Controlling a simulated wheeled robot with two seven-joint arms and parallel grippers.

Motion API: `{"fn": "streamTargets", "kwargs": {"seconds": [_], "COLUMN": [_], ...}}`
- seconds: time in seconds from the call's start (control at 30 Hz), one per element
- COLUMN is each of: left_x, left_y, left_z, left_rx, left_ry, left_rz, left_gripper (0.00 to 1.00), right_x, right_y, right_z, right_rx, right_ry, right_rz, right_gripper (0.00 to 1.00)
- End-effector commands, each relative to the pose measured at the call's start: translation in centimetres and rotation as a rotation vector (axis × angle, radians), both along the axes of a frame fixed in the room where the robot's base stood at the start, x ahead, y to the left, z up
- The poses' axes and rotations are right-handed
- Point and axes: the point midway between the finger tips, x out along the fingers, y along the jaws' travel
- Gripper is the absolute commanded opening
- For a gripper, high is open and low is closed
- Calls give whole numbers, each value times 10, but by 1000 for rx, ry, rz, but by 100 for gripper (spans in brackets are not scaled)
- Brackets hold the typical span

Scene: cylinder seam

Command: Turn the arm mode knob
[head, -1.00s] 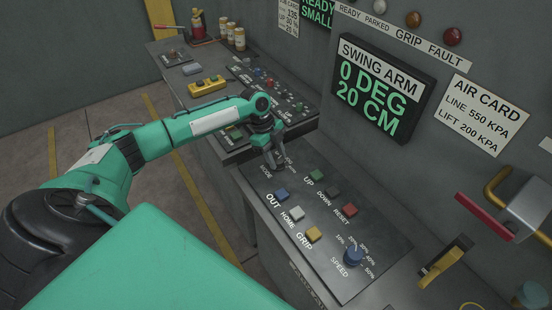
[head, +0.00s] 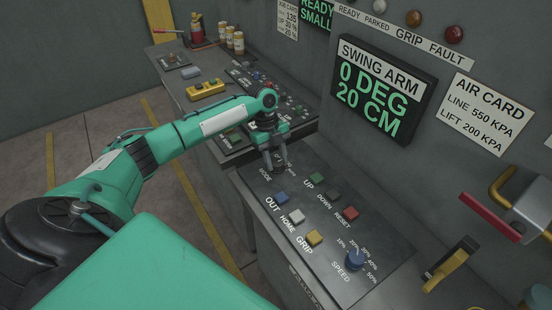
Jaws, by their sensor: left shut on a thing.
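The arm mode knob (head: 279,169) sits at the far left corner of the dark control panel (head: 365,276), by the label MODE. It is small, dark and mostly hidden by my gripper. My left gripper (head: 277,165) points down over it and is shut on it. Which way the knob points is too small to tell. My right gripper is not in view.
The panel also bears the blue OUT (head: 281,197), white HOME (head: 296,216), yellow GRIP (head: 314,237), green UP (head: 317,178) and red RESET (head: 350,213) buttons and a blue SPEED knob (head: 355,259). A wall display (head: 382,87) reads SWING ARM 0 DEG 20 CM.

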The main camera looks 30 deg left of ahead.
Motion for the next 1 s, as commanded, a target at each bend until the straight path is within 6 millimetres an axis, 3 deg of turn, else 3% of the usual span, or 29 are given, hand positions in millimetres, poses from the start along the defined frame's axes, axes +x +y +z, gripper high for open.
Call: {"fn": "streamTargets", "kwargs": {"seconds": [0.13, 0.17, 0.27, 0.67, 0.77, 1.0], "left_x": [0, 0, 0, 2, 4, 13], "left_y": [0, 0, 0, 3, 8, 28], "left_z": [0, 0, 0, 6, 19, 69], "left_rx": [1, 1, 1, 0, 0, 1], "left_ry": [-1, -1, -1, -3, -4, -5], "left_rz": [0, 1, 1, 2, 2, 2], "left_gripper": [17, 42, 61, 61, 61, 61], "right_x": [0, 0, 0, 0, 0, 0], "right_y": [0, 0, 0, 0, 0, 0], "right_z": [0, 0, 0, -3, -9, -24], "right_rx": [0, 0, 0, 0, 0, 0], "right_ry": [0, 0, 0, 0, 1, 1], "right_rz": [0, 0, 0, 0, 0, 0], "right_gripper": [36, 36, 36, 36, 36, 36]}}
